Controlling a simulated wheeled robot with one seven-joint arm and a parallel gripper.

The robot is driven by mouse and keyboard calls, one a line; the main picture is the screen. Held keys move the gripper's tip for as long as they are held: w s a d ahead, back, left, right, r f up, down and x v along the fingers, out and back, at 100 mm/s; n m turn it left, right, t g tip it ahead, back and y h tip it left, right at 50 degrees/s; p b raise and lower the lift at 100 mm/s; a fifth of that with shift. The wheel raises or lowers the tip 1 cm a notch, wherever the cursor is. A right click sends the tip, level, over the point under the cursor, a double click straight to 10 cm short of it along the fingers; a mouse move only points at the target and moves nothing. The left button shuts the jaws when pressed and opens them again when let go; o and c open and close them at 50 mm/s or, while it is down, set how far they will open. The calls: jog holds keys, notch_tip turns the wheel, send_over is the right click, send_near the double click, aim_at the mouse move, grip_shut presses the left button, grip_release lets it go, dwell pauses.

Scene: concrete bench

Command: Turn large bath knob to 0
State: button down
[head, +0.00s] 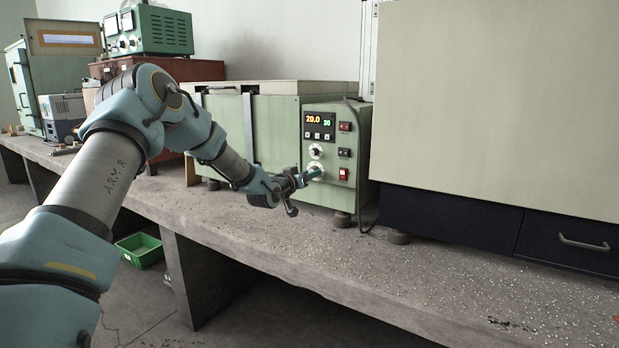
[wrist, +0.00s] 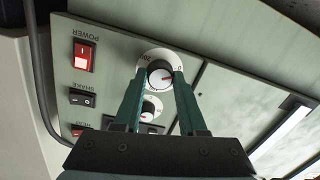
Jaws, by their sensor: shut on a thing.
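The large bath knob (wrist: 160,75) is black on a white dial with a red pointer mark, low on the green bath's control panel. In the upside-down wrist view its red mark points to the right, near the 0 end of the dial; the exact reading is too small to tell. My gripper (wrist: 156,78) has one green finger on each side of the knob and is shut on it. In the head view my gripper (head: 313,173) reaches the panel's lower dial from the left and covers part of it. The green bath (head: 275,130) stands on the bench.
A smaller knob (wrist: 151,108) lies between the fingers in the wrist view. A lit red power switch (wrist: 84,55) and other switches are beside the dials. A display (head: 319,121) reads 20.0 and 30. A large cabinet (head: 500,100) stands close on the right. The front bench top (head: 420,270) is clear.

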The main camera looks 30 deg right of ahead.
dwell(0.4)
jog(key=shift+c, duration=2.4)
grip_release()
jog(key=b+v, duration=0.1)
jog(key=v, duration=0.9)
jog(key=shift+s+a+b, duration=0.25)
jog(key=shift+a+b, duration=0.1)
jog(key=shift+b, duration=0.05)
jog(key=shift+r, duration=0.1)
jog(key=s+a+n+g+y+p, duration=0.15)
jog(key=a+y, duration=0.25)
jog(key=a, duration=0.5)
jog(key=s+a+n+y+p, duration=0.1)
jog(key=s+a+y+p, duration=0.2)
jog(key=a, duration=0.7)
jog(key=a+n+g+y+p, duration=0.1)
jog(key=a+y+p, duration=0.25)
jog(key=a, duration=0.55)
jog(key=s+a+r+n+g+y+p, duration=0.2)
jog(key=s+a+n+g+y, duration=0.2)
jog(key=s+a, duration=1.1)
jog(key=s+g, duration=0.1)
jog(key=s, duration=0.2)
jog(key=shift+a+r+p, duration=0.2)
jog(key=shift+r+p, duration=0.1)
jog(key=shift+p, duration=0.05)
